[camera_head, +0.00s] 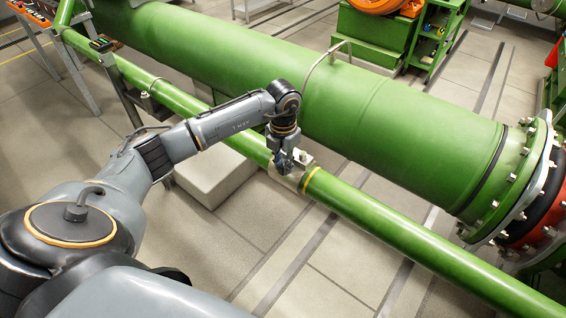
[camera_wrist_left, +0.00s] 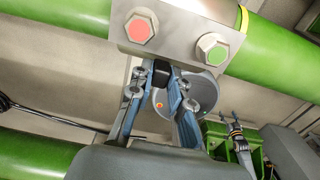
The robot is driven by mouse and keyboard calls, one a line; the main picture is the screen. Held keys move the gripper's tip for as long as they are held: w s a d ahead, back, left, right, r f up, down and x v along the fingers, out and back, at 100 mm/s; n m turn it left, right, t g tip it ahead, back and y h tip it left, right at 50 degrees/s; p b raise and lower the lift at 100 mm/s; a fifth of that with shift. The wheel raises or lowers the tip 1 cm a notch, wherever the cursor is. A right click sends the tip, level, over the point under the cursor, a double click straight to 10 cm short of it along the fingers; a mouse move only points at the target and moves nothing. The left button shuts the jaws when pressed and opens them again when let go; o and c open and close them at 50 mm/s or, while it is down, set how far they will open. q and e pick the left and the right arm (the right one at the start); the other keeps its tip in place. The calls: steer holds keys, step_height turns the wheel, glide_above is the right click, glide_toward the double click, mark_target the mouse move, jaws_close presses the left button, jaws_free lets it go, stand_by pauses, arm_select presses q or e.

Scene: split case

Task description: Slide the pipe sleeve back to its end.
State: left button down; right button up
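The pipe sleeve (camera_head: 287,178) is a silver metal collar around the thin green pipe (camera_head: 365,215), left of a yellow ring (camera_head: 311,181). In the left wrist view its metal block (camera_wrist_left: 178,33) carries a red-marked and a green-marked bolt. My left gripper (camera_head: 284,161) is at the sleeve, over its upper side. In the left wrist view its blue-grey fingers (camera_wrist_left: 163,75) reach to the block's lower edge, with a dark gap or part between them. Whether they grip a part of the sleeve is unclear.
A large green pipe (camera_head: 400,125) with a bolted flange (camera_head: 520,180) runs behind the thin pipe. A pale block (camera_head: 213,178) stands under the thin pipe. A pipe stand (camera_head: 122,92) is farther left. Floor in front is clear.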

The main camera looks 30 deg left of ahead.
mark_target(270, 166)
arm_select(q)
steer(key=a+b, duration=0.1)
steer(key=a, duration=0.1)
steer(key=a+b, duration=0.1)
steer(key=a, duration=0.1)
steer(key=shift+w+a, duration=0.2)
steer(key=shift+a, duration=0.45)
steer(key=c, duration=1.3)
jaws_free()
steer(key=shift+d, duration=0.15)
steer(key=shift+o, duration=0.4)
steer(key=shift+r, duration=0.1)
step_height(270, 166, up, 12)
